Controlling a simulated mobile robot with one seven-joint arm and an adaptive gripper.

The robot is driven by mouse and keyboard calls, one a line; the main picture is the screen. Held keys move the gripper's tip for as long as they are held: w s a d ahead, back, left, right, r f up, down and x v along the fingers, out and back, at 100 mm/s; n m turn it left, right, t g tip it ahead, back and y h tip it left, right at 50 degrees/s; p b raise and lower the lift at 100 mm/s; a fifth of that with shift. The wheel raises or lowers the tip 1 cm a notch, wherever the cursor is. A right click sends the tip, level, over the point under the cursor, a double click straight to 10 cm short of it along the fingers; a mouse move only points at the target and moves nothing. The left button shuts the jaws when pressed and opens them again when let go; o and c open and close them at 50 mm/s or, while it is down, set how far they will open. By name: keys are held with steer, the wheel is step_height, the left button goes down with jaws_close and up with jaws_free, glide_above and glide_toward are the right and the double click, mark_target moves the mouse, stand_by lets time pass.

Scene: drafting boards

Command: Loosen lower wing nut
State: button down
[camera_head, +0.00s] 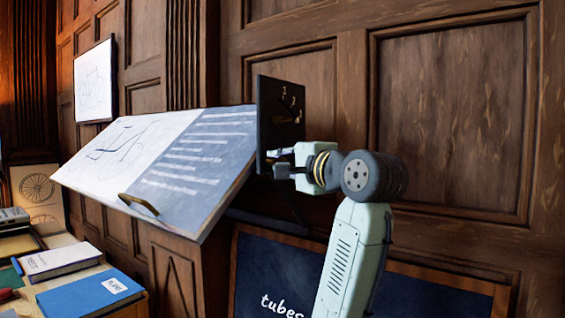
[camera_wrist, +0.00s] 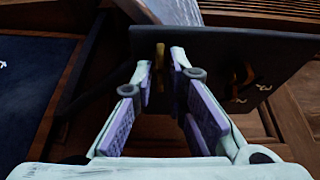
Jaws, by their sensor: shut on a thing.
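A dark upright plate (camera_head: 266,92) with a marked scale stands at the right end of the tilted drafting board (camera_head: 185,152). My gripper (camera_head: 273,162) is at the plate's lower part, coming in from the right. In the wrist view, my gripper (camera_wrist: 161,80) has its purple-padded fingers closed on the lower wing nut (camera_wrist: 160,66), a narrow brass piece at the plate's face. Another brass piece (camera_wrist: 243,75) shows farther right on the plate, near the scale marks. The fingers hide much of the lower wing nut in the head view.
A brass handle (camera_head: 139,204) sits at the board's lower edge. Books (camera_head: 92,294) lie on a surface at lower left. A framed chalkboard (camera_head: 275,275) stands below, behind my arm. Wood panelling (camera_head: 450,120) backs the scene; the space right of my arm looks clear.

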steer(key=shift+f+n, duration=0.15)
steer(key=shift+n, duration=0.15)
steer(key=n+g+y+b, duration=0.1)
steer(key=n+y, duration=0.2)
steer(key=n, duration=0.5)
steer(key=n+g+y+b, duration=0.1)
steer(key=n+y+b, duration=0.1)
steer(key=n, duration=0.7)
steer(key=w+n+g+y+b, duration=0.1)
steer(key=n+g+y+b, duration=0.1)
steer(key=n+y, duration=0.3)
steer(key=shift+d+f+n, duration=0.1)
steer(key=shift+d+n, duration=0.1)
steer(key=shift+n, duration=0.8)
steer(key=shift+d+f+n, duration=0.1)
steer(key=shift+d+n, duration=0.05)
steer(key=shift+n, duration=0.85)
steer(key=n+g+p, duration=0.1)
steer(key=n, duration=0.2)
steer(key=n+g+p, duration=0.1)
steer(key=n+g, duration=0.1)
steer(key=shift+d+r+n+y, duration=0.1)
steer(key=shift+r+n+y, duration=0.05)
steer(key=shift+n+y, duration=0.2)
steer(key=shift+w+n+g+p, duration=0.1)
steer(key=shift+n+g+p, duration=0.5)
steer(key=shift+n, duration=0.75)
